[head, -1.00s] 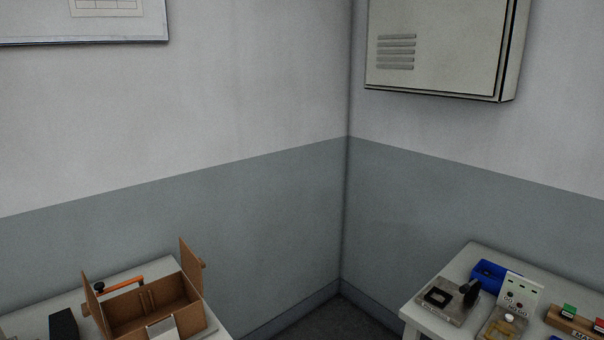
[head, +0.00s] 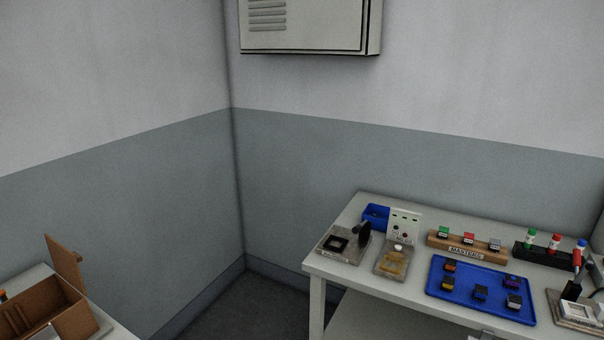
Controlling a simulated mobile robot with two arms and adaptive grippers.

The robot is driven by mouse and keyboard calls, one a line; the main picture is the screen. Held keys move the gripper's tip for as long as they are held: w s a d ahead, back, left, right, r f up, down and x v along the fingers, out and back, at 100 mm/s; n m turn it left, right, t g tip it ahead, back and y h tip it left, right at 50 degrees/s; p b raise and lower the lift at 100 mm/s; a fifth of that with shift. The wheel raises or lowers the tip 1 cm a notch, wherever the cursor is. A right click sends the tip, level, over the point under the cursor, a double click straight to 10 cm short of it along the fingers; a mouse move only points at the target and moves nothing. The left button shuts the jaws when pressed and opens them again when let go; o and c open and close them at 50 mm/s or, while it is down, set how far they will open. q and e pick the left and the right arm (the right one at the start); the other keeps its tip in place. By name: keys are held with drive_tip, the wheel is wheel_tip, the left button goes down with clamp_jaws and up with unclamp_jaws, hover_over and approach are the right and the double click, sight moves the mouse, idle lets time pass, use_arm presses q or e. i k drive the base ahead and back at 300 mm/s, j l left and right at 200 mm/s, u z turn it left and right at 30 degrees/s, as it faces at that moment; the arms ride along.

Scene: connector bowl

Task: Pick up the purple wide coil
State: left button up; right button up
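A blue tray (head: 470,312) lies on the right-hand table in the head view. Several small dark blocks with coloured tops sit apart from each other in it. The one at the tray's right back (head: 512,281) looks purple and may be the purple wide coil; it is too small to tell whether it is wide. A bluish one (head: 480,293) sits at the middle front. Neither of my grippers is in view.
The right table (head: 345,277) also carries a blue bin (head: 375,217), a fixture with a black lever (head: 345,243), a white gauge panel (head: 404,225), a wooden MASTERS rack (head: 466,247) and a black bottle holder (head: 545,256). A cardboard box (head: 40,310) stands at lower left. Floor shows between the tables.

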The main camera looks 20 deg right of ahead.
sight(511, 281)
drive_tip(key=z, duration=2)
drive_tip(key=i+l, duration=0.15)
drive_tip(key=i+j+u, duration=0.05)
drive_tip(key=i, duration=0.05)
